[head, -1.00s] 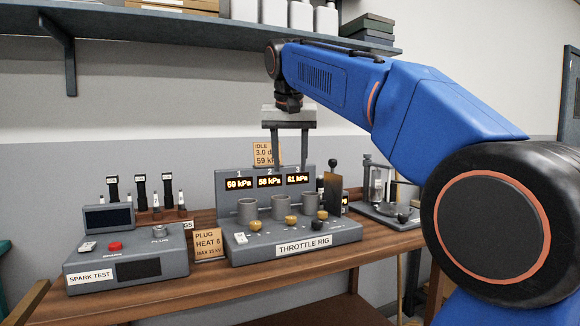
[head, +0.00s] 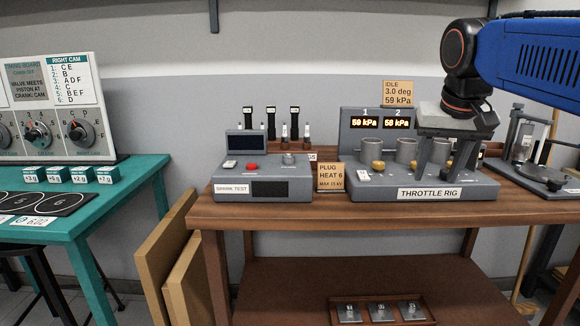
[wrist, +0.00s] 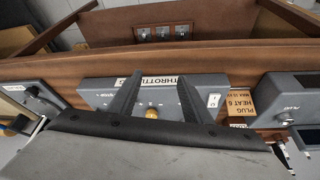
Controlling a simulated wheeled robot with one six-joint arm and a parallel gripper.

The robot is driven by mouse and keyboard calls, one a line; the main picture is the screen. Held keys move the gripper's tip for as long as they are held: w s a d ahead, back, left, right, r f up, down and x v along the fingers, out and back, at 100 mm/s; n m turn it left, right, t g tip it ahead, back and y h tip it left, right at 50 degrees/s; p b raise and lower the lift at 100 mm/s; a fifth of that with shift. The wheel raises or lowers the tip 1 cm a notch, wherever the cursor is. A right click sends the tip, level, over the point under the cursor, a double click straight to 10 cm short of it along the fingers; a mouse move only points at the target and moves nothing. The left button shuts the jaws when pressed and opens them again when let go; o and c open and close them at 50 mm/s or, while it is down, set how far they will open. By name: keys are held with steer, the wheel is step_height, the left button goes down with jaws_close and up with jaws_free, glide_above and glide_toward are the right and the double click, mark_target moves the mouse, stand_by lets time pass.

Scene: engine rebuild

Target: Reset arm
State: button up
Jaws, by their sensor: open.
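My gripper (head: 440,165) hangs from my blue arm in front of the right part of the throttle rig (head: 358,193), its fingers apart and empty. In the wrist view the two dark fingers of my gripper (wrist: 155,98) are spread, with the throttle rig (wrist: 100,99) and a brass knob (wrist: 151,113) seen between them. The rig's displays 1 and 2 read 59 and 58 kPa; the third is hidden behind my gripper. Whether a finger touches the rig cannot be told.
The spark test box (head: 285,188) and a plug heat card (head: 330,178) stand left of the rig on the wooden bench (head: 300,225). A teal table (head: 120,200) is at the left, with leaning boards (head: 165,250) between. A tray (head: 335,310) lies on the lower shelf.

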steer(key=s+a+f+n, duration=0.1)
steer(key=s+f, duration=0.8)
steer(key=f, duration=0.4)
steer(key=s+a+f+n+y, duration=0.1)
steer(key=s+f, duration=0.8)
steer(key=f, duration=0.4)
steer(key=shift+s+f+n+t, duration=0.15)
steer(key=shift+f+n+t, duration=0.15)
steer(key=shift+f+n, duration=0.1)
steer(key=shift+r, duration=0.1)
